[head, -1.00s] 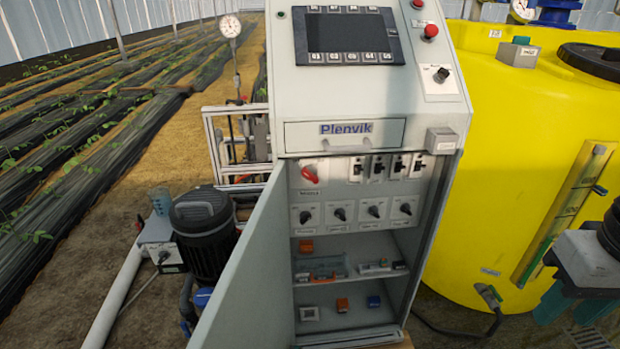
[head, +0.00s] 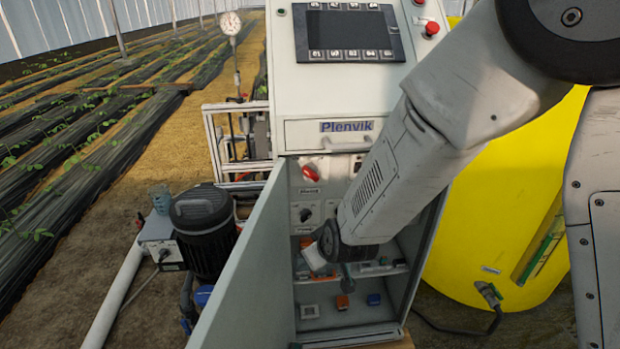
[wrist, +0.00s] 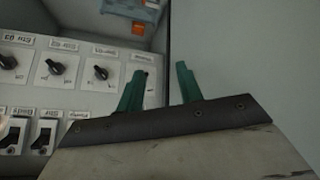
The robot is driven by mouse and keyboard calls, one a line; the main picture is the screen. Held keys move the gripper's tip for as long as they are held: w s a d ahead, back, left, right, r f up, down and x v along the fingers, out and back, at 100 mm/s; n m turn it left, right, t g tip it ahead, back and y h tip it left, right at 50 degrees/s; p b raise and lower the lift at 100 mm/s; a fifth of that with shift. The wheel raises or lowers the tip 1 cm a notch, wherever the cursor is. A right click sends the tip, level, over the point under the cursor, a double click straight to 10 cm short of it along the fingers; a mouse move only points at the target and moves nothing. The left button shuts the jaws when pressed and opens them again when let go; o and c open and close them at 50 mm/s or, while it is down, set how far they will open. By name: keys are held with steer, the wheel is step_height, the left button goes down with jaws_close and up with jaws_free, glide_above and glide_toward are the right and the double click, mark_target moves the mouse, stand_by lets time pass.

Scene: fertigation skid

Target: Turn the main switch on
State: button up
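The main switch looks to be the red rotary handle (head: 310,173) at the upper left of the panel inside the open cabinet (head: 425,255). It sits tilted in the head view, with a label below it too small to read. It is not in the wrist view. My gripper (wrist: 162,74) has two green fingers standing apart with nothing between them, so it is open. In the head view my arm reaches into the cabinet from the right. My gripper is low there, below the red handle, and mostly hidden behind my wrist.
The cabinet door (head: 245,265) stands open on the left. Black rotary knobs (wrist: 101,73) and black toggle breakers (wrist: 43,137) show upside down in the wrist view. Shelves with small coloured parts (head: 342,302) lie below. A yellow tank (head: 460,255) stands to the right.

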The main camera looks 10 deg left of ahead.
steer(key=w+a+n+t, duration=0.1)
steer(key=w+a+t, duration=0.2)
steer(key=w+t, duration=0.15)
steer(key=n+t, duration=0.2)
steer(key=t, duration=0.4)
glide_toward(309, 174)
steer(key=shift+y, duration=0.3)
steer(key=x, duration=0.8)
steer(key=shift+w+d+f, duration=0.1)
steer(key=shift+w, duration=0.2)
jaws_close()
